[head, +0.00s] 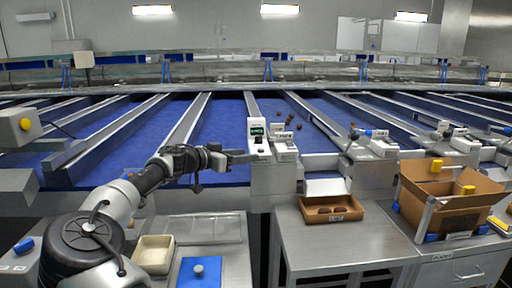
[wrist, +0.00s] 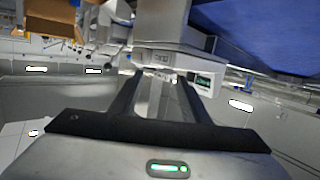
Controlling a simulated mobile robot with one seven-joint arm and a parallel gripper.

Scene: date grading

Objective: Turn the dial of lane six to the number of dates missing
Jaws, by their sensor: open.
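A lane control box (head: 257,131) with a small green-lit display stands on a post at the front of the blue lanes. A dark knob-like part shows under the display, and the number is too small to read. The box's display also shows in the wrist view (wrist: 204,82), near the tip of the right finger. My gripper (head: 246,157) is open at the left side of this box, its fingers reaching toward it. In the wrist view my gripper (wrist: 158,80) has nothing between its fingers; whether it touches the box or dial cannot be told. A brown tray (head: 345,215) holds dark dates.
Several dark dates (head: 301,127) lie on a blue lane behind the box. More lane units (head: 378,147) stand to the right. An open cardboard box (head: 410,205) is on the right counter. A cream bin (head: 154,254) and blue mat (head: 188,277) lie below my arm.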

